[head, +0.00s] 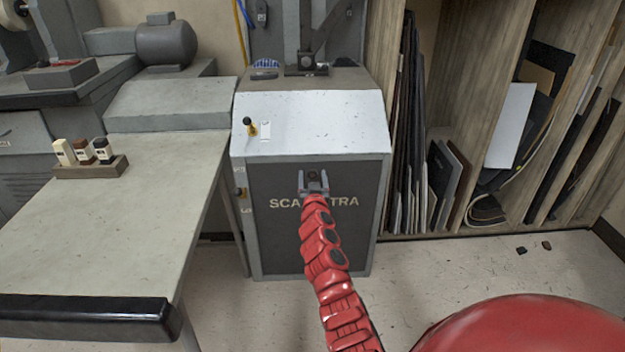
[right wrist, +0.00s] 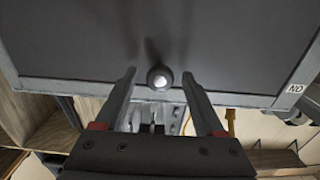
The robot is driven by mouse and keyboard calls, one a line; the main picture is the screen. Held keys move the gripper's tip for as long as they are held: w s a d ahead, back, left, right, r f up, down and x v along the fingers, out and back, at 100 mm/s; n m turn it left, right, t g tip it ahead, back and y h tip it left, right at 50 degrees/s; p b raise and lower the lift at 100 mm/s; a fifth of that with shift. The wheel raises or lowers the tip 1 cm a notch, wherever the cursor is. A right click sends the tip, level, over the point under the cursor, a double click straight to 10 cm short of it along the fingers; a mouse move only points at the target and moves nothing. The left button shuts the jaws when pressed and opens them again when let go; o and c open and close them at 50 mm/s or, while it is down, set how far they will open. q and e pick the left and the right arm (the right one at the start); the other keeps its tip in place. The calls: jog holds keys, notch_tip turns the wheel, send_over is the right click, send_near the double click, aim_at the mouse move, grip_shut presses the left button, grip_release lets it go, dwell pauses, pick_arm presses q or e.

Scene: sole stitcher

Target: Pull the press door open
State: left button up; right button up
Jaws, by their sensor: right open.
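The press (head: 310,130) is a grey cabinet with a light sloped top and a dark front door (head: 285,240). Its lettering is partly covered by my right gripper (head: 314,183). The door looks shut. In the right wrist view a small round knob with a bright tip (right wrist: 160,79) stands out from the dark door panel (right wrist: 80,40). The open fingers of my right gripper (right wrist: 159,76) are on either side of the knob, with a visible gap to each finger. I cannot tell how deep the knob sits between them. My left gripper is not in view.
A workbench (head: 110,240) with a small wooden block holding bottles (head: 92,170) stands left of the press. Shelves with upright sheets (head: 405,150) stand close on the right. The floor (head: 440,265) in front is mostly clear, with small dark scraps at right.

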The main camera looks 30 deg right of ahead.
jog(key=shift+c, duration=0.2)
grip_shut()
dwell(1.3)
